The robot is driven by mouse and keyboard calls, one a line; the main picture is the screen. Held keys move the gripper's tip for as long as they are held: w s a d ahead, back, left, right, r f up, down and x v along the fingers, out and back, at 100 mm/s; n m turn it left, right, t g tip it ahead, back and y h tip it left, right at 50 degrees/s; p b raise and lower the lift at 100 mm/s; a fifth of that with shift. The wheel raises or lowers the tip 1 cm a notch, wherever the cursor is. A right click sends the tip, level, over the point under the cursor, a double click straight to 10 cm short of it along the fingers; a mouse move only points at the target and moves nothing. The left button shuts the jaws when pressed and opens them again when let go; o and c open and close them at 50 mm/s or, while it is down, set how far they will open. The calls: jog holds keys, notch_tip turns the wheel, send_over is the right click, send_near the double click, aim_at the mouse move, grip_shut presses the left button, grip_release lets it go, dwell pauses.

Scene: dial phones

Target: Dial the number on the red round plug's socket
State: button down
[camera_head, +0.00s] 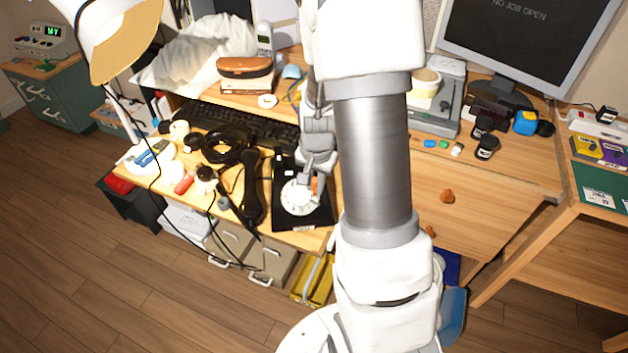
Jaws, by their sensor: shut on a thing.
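A black phone (308,215) with a white rotary dial (298,198) lies near the desk's front edge. Its black handset (252,190) appears to lie off it, just to the left. My gripper (306,182) reaches down to the dial's upper right part and is shut on it as far as I can see; the fingertips are small and partly hidden. A small orange patch shows beside the fingers. A small red piece (184,184), perhaps the red plug, lies among white and black plugs at the desk's left end. No number on a socket is legible.
A coiled black cable (226,143) and a keyboard (238,124) lie behind the handset. A lamp (118,38) overhangs the left end. A monitor (530,38) stands at the back right. My arm hides the desk's middle; bare wood shows at right.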

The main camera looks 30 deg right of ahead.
jog(key=shift+s, duration=0.1)
jog(key=shift+s+a+f, duration=0.2)
jog(key=shift+s+a, duration=0.1)
jog(key=shift+s, duration=0.1)
jog(key=shift+s+a+r+p, duration=0.15)
jog(key=shift+r+p, duration=0.1)
jog(key=shift+r, duration=0.2)
jog(key=shift+s+r+p, duration=0.15)
jog(key=shift+r+p, duration=0.1)
jog(key=shift+r, duration=0.15)
jog(key=w, duration=0.1)
jog(key=w+r+p, duration=0.1)
jog(key=w+a+r+p, duration=0.1)
jog(key=shift+w+a, duration=0.1)
jog(key=shift+w, duration=0.25)
jog(key=shift+w+a+r+p, duration=0.1)
jog(key=shift+w+p, duration=0.1)
jog(key=shift+w, duration=0.15)
jog(key=shift+w+a+r+p, duration=0.1)
jog(key=shift+w+p, duration=0.1)
jog(key=shift+w, duration=0.15)
jog(key=shift+f, duration=0.1)
